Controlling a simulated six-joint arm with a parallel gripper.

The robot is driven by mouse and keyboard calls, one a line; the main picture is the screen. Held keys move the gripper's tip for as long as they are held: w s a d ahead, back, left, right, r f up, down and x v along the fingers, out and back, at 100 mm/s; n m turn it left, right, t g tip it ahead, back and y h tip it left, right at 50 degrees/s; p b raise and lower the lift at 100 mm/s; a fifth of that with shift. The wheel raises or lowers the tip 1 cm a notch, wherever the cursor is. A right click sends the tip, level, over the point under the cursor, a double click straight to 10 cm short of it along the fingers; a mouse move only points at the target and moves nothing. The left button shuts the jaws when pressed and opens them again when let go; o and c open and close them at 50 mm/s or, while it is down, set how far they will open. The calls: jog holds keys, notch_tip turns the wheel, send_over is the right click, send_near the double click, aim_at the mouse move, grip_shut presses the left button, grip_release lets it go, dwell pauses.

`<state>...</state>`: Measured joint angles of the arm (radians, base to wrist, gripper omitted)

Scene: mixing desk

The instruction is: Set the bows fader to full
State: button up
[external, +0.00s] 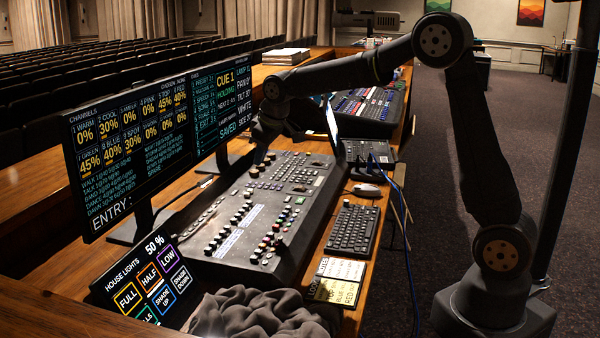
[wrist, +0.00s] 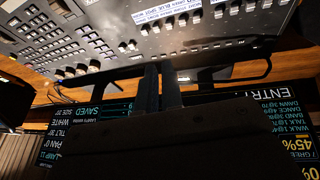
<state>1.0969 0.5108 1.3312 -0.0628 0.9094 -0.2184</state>
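The lighting console (external: 262,212) lies on the wooden desk, with rows of faders at its near end. One row of fader caps (external: 240,214) and a second row (external: 263,246) have pale label strips beside them. The bows fader cannot be picked out, as the labels are too small to read. In the wrist view the console (wrist: 100,22) is upside down along the top, with a label strip (wrist: 165,12). My gripper (external: 265,155) is above the console's far left edge, near the monitors. Its dark fingers (wrist: 161,68) are together, with nothing visible between them.
A house lights touch panel (external: 150,285) and grey cloth (external: 250,312) lie in front. A keyboard (external: 353,229), mouse (external: 366,190) and cue notes (external: 338,280) are on the right.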

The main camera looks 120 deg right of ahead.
aim_at(248, 209)
jog(key=a+f+m+t, duration=0.1)
jog(key=m, duration=0.1)
jog(key=s+a+f+m+t, duration=0.1)
jog(key=f+m, duration=0.1)
jog(key=f+m+t, duration=0.2)
jog(key=shift+s+a+f+m+y, duration=0.15)
jog(key=shift+a+f+m+y, duration=0.15)
jog(key=shift+a+y, duration=0.1)
grip_shut()
jog(key=s+f+m+h, duration=0.1)
jog(key=s+m, duration=0.1)
jog(key=m, duration=0.1)
jog(key=s+f+m+h, duration=0.1)
jog(key=s+m, duration=0.1)
jog(key=m, duration=0.1)
jog(key=s+f+m+t, duration=0.1)
jog(key=s+m, duration=0.1)
jog(key=m, duration=0.1)
jog(key=shift+s+f+m+h, duration=0.25)
jog(key=shift+s+m+h, duration=0.1)
jog(key=shift+m+h, duration=0.05)
jog(key=shift+s+f+m, duration=0.2)
jog(key=shift+s+m, duration=0.2)
jog(key=shift+s, duration=0.05)
jog(key=shift+w, duration=0.1)
